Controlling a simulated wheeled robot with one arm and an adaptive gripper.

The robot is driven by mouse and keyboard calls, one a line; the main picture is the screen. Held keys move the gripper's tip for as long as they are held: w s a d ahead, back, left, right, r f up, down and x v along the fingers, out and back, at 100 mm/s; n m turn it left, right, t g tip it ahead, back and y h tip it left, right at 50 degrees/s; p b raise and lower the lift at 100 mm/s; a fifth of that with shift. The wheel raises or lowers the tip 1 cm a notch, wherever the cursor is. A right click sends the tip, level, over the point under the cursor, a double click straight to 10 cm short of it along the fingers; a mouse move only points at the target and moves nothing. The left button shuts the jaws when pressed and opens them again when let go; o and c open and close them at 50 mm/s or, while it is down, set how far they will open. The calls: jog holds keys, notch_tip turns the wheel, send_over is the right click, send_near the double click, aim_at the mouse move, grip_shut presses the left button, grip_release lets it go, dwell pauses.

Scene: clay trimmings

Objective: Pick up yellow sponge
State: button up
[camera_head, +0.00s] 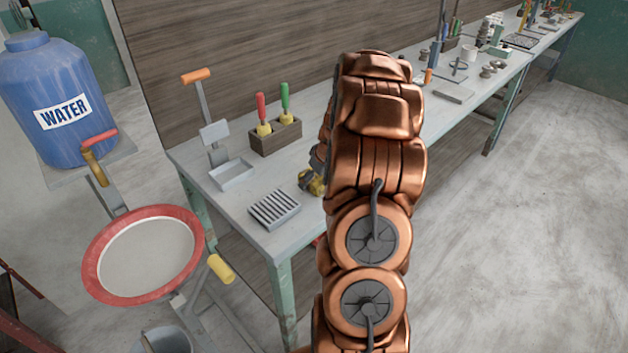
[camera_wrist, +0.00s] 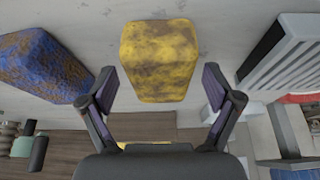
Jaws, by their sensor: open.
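The yellow sponge (camera_wrist: 160,60) lies on the worktable in the wrist view, a mottled yellow and brown block. My gripper (camera_wrist: 159,88) is open and empty. In the picture its two fingers stand to the left and right of the sponge's near end, with a gap on each side. How far above the sponge they are I cannot tell. In the head view a small yellow patch (camera_head: 313,184) shows beside my copper arm, probably the sponge. My arm hides most of the gripper there.
A blue mottled block (camera_wrist: 42,68) lies left of the sponge in the wrist view, a slatted rack (camera_wrist: 283,52) right. The rack also shows in the head view (camera_head: 274,209). A wooden holder (camera_head: 276,139) with red and green handled tools stands behind, near the wall.

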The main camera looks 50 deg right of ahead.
aim_at(317, 178)
jog(key=shift+c, duration=0.2)
jog(key=c, duration=1)
jog(key=shift+r, duration=0.15)
jog(key=shift+r+b, duration=0.9)
jog(key=shift+r, duration=0.55)
jog(key=shift+s+r, duration=0.15)
jog(key=shift+s, duration=0.2)
jog(key=s+b, duration=0.1)
jog(key=s, duration=0.4)
jog(key=s+a+r+b, duration=0.1)
jog(key=s+b, duration=0.1)
jog(key=s, duration=0.3)
jog(key=s+b, duration=0.1)
jog(key=s, duration=0.4)
jog(key=shift+s+a+r+b, duration=0.15)
jog(key=shift+a+r+b, duration=0.1)
jog(key=shift+a+b, duration=0.1)
jog(key=o, duration=0.3)
jog(key=c, duration=0.4)
